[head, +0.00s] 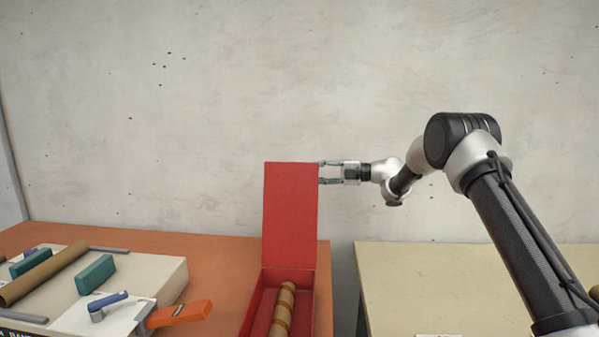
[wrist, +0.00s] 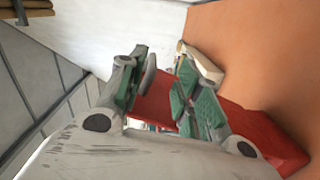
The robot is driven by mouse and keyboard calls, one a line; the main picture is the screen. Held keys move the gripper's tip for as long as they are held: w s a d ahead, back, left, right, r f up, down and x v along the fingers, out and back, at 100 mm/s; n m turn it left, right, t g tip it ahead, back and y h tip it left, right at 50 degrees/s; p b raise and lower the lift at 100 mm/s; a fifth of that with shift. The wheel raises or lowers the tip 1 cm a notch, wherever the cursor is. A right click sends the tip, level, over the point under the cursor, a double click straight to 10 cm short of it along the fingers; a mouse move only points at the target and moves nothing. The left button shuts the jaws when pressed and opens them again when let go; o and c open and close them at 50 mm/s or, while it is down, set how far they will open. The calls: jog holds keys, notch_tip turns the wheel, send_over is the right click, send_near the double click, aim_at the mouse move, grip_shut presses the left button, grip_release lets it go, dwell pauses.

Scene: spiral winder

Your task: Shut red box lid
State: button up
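The red box (head: 256,309) stands at the right edge of the orange table, with a brown ribbed roll lying inside it. Its red lid (head: 290,215) stands up, open, at the back of the box. My gripper (head: 321,173) is at the upper right edge of the lid, its two fingers apart. Its fingertips reach the lid's edge or pass behind it; I cannot tell whether they touch. In the wrist view, red surface of the lid (wrist: 154,103) shows between the spread green-padded fingers, and the red box (wrist: 268,138) shows beyond at right.
A pale machine block (head: 165,272) with a brown tube (head: 45,273), green blocks and an orange lever (head: 180,313) stands on the orange table (head: 222,262) at left. A beige table (head: 470,270) is at right, past a gap. A concrete wall is behind.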

aim_at(294, 170)
jog(key=shift+n+g, duration=0.3)
jog(key=shift+n, duration=0.1)
jog(key=a, duration=0.7)
jog(key=shift+s+a+r, duration=0.25)
jog(key=shift+a+r, duration=0.1)
jog(key=shift+a, duration=0.05)
grip_shut()
